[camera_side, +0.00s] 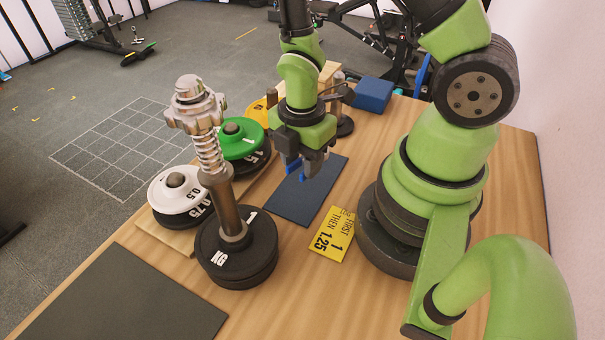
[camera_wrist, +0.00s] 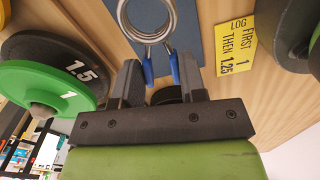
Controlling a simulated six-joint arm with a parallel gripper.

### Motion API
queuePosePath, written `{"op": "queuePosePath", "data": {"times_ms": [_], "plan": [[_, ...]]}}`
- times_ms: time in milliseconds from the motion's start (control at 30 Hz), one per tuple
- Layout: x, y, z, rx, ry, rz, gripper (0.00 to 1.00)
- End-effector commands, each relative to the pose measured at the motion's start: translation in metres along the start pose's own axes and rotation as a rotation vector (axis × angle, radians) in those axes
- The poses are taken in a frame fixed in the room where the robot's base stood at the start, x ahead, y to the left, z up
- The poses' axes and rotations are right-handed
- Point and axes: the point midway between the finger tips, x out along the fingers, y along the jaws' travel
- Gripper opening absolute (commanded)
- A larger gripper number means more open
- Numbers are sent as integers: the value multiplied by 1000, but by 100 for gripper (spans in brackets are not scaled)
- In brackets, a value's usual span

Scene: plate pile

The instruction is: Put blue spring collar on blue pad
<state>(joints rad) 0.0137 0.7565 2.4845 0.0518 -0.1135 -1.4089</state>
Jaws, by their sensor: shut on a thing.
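The blue spring collar (camera_wrist: 174,68) is a steel ring with two blue grip tabs. In the wrist view its tabs lie between the fingers of my gripper (camera_wrist: 158,78), which is shut on them, and the ring sticks out ahead. In the side view my gripper (camera_side: 306,163) points down over the blue pad (camera_side: 302,198), with a bit of blue tab (camera_side: 293,167) showing at the fingers. The steel ring is hard to see there. The pad also shows behind the ring in the wrist view (camera_wrist: 194,35). I cannot tell whether the collar touches the pad.
An upright bar with a spring and star nut (camera_side: 208,150) stands on black plates (camera_side: 240,262) left of the pad. White (camera_side: 174,196) and green (camera_side: 241,140) plates lie behind it. A yellow card (camera_side: 333,234) lies near the pad. A dark mat (camera_side: 125,300) is front left.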

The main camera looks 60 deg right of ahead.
Motion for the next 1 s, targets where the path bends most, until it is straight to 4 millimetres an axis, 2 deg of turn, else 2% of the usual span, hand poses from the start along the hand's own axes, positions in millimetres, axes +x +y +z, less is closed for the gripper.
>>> {"op": "queuePosePath", "data": {"times_ms": [400,833,867,933,1000], "plan": [[39,-1,0,2,0,-4,10],[44,0,0,2,0,-1,10],[44,0,0,2,0,-1,45],[44,0,0,1,1,0,61],[44,0,0,1,1,0,64]]}}
